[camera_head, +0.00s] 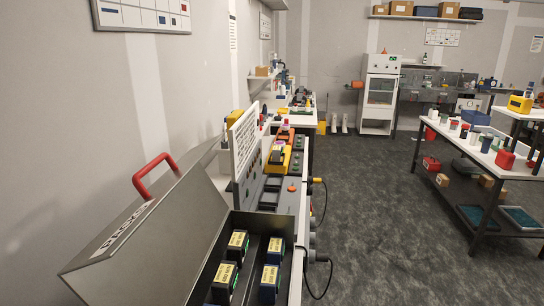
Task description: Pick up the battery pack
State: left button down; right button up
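Several small block-shaped packs with yellow labels stand in an open metal box (285,219) at the bottom centre. I take these to be battery packs. A dark pack (237,241) and a blue pack (274,249) stand in the farther row. Another dark pack (224,279) and another blue pack (269,280) stand in the nearer row. The box's grey lid (140,240) is tilted up on the left. Neither of my grippers is in view.
A bench beyond the box holds a white upright panel (245,140), a yellow device (279,160) and an orange knob (291,188). Black cables (326,280) hang off its right side. A red handle (153,177) rises behind the lid.

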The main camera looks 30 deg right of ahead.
aim_at(277, 151)
jog(key=i+l, duration=0.1)
jog(key=l, duration=1.3)
jog(key=i+l+u, duration=0.2)
jog(key=l+u, duration=0.2)
jog(key=l, duration=0.85)
jog(key=l+u, duration=0.35)
jog(key=l, duration=0.95)
jog(key=i+l+u, duration=0.15)
jog(key=l, duration=0.35)
jog(key=i+l+u, duration=0.15)
jog(key=l, duration=0.4)
jog(key=i+l+u, duration=0.15)
jog(key=l, duration=0.4)
jog(key=i+l+u, duration=0.15)
jog(key=l, duration=0.4)
jog(key=i+l+u, duration=0.1)
jog(key=l, duration=0.5)
